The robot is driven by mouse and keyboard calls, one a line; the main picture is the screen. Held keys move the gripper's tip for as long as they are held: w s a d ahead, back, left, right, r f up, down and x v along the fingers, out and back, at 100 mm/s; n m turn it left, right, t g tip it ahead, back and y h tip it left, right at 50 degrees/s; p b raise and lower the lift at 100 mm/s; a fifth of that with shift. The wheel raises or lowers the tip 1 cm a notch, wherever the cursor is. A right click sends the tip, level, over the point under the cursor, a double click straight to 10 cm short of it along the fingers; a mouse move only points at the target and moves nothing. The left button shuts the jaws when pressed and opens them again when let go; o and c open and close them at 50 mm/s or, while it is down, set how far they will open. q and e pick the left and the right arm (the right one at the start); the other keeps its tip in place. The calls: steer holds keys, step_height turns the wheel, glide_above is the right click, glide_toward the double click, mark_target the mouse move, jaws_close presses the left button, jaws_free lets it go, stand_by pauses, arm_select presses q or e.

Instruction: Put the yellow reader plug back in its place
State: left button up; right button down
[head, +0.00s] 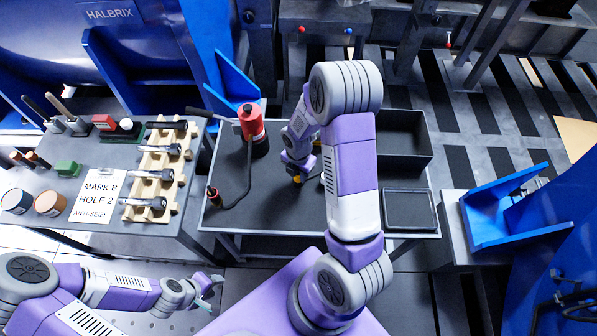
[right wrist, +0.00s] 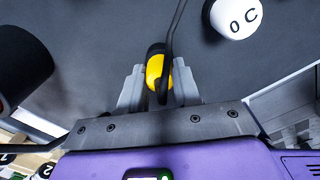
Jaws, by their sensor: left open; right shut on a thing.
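The yellow reader plug (right wrist: 154,70), with a dark end, sits between the fingers of my right gripper (right wrist: 158,85) in the right wrist view. A black cable passes over it and runs up the picture. A round white piece marked "0 C" (right wrist: 237,17) lies beyond the plug. The plug's place cannot be made out. My left gripper (head: 211,284) is open and empty at the lower left.
A red cylinder (head: 251,120) with a black hose stands on the table (head: 275,220). A black bin (head: 405,150) and a shallow tray (head: 410,208) are at its right. The left bench holds a wooden rack (head: 160,160) and a "MARK B HOLE 2" sign (head: 99,196).

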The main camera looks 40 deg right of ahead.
steer(key=shift+f, duration=0.3)
steer(key=c, duration=0.7)
jaws_free()
step_height(320, 180, up, 8)
steer(key=p, duration=0.3)
steer(key=shift+f, duration=0.15)
